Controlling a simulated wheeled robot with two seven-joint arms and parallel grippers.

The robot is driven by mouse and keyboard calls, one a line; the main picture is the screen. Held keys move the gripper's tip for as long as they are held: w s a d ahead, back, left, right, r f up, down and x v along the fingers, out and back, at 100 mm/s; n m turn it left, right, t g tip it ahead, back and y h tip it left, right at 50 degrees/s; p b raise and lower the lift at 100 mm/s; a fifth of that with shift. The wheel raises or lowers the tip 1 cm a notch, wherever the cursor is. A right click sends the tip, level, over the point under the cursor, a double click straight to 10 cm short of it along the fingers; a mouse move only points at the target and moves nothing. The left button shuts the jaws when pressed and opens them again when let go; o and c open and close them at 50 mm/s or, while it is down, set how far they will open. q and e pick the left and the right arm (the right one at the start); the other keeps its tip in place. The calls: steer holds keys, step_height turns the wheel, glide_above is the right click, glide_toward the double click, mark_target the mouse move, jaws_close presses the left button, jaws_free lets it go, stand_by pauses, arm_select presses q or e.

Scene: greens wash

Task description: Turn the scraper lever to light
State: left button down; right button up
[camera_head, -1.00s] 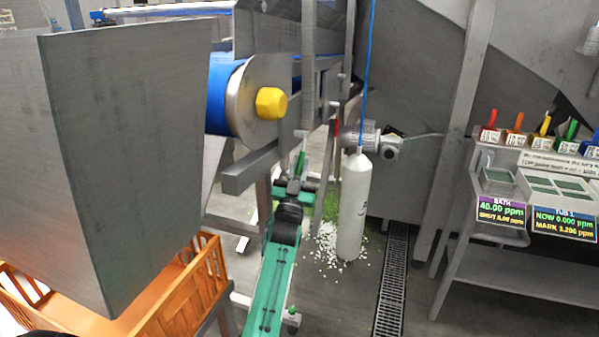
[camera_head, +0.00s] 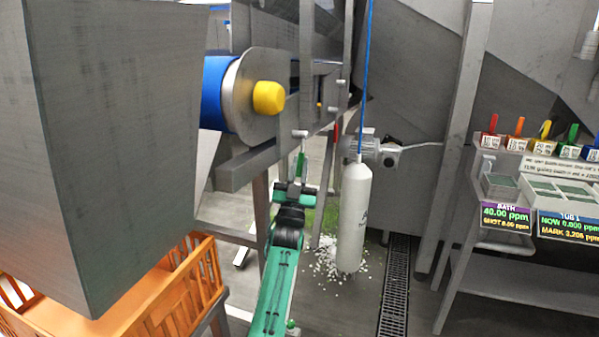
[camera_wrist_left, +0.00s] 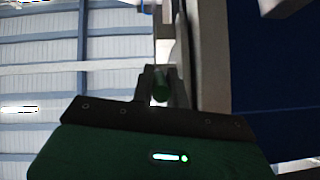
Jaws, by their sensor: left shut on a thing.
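The scraper lever (camera_head: 301,164) shows as a short green handle below the conveyor frame, right of the yellow-capped drum. My left gripper (camera_head: 298,181) is at the lower end of this handle, at the tip of my green arm. In the left wrist view, the fingers (camera_wrist_left: 160,88) are shut around the green handle end (camera_wrist_left: 160,82). The fingers partly hide the handle. I cannot read any lever position mark. My right gripper is out of view.
The blue belt drum with a yellow cap (camera_head: 268,97) is left of the lever. A white hanging cylinder (camera_head: 355,215) is close on the right, with white bits on the floor. An orange crate (camera_head: 180,300) and grey hopper (camera_head: 120,150) are at left. A grey station (camera_head: 520,270) stands right.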

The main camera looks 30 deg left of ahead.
arm_select(q)
steer(key=c, duration=1.7)
jaws_free()
steer(key=shift+f, duration=0.1)
